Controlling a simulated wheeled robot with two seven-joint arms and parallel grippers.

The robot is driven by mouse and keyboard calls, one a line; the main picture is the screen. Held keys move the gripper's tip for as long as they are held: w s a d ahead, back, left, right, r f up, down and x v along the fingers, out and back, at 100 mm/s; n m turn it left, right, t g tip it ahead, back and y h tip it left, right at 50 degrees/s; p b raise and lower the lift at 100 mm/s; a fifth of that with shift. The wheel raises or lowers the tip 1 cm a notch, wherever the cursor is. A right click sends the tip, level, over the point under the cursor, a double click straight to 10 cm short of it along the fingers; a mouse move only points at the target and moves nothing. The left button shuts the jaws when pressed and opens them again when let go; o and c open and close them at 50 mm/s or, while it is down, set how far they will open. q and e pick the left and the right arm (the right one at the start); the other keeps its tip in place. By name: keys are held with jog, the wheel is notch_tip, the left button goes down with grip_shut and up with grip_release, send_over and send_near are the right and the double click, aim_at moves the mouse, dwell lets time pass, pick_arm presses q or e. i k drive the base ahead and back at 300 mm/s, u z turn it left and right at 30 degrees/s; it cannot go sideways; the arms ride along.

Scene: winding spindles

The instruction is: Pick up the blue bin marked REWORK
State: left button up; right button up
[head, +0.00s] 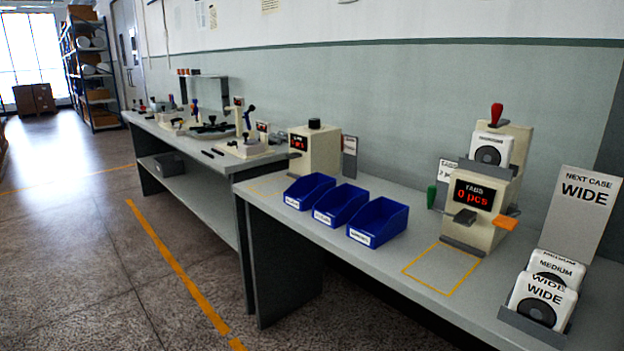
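Three blue bins stand in a row on the near grey bench: a left bin (309,190), a middle bin (340,206) and a right bin (378,222). Each has a white label on its front. The print on the labels is too small to read, so I cannot tell which bin is marked REWORK. The bins look empty, though their floors are partly hidden by their front walls. Neither of my grippers is in view.
Right of the bins are a yellow outlined square (442,270), a beige counter reading 0 pcs (476,205) and a holder with WIDE and MEDIUM cases (541,300). A beige box (314,149) stands behind the left bin. The floor before the benches is clear.

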aim_at(302, 195)
jog(key=u, duration=0.55)
jog(key=k, duration=0.95)
jog(key=u, duration=1.35)
jog(key=i, duration=2.3)
jog(key=z, duration=0.85)
jog(key=i, duration=1.85)
jog(key=z, duration=1.2)
